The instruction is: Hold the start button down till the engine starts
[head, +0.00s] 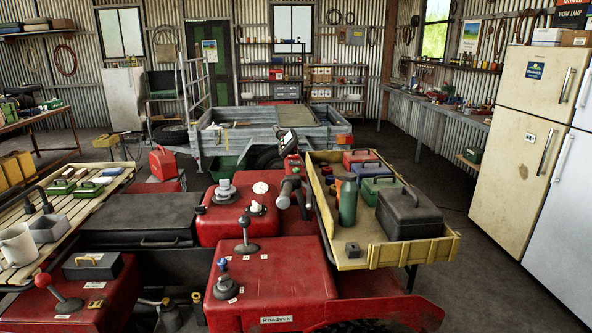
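I cannot tell which of these, if any, is the start button. Neither of my grippers is in view.
A yellow tray (440,251) right of the handlebar holds toolboxes and a green flask (347,199). A slatted rack (90,212) at left holds a mug (17,243) and green boxes. A grey trailer (260,137) stands behind. Floor is clear before the cream fridge (525,130).

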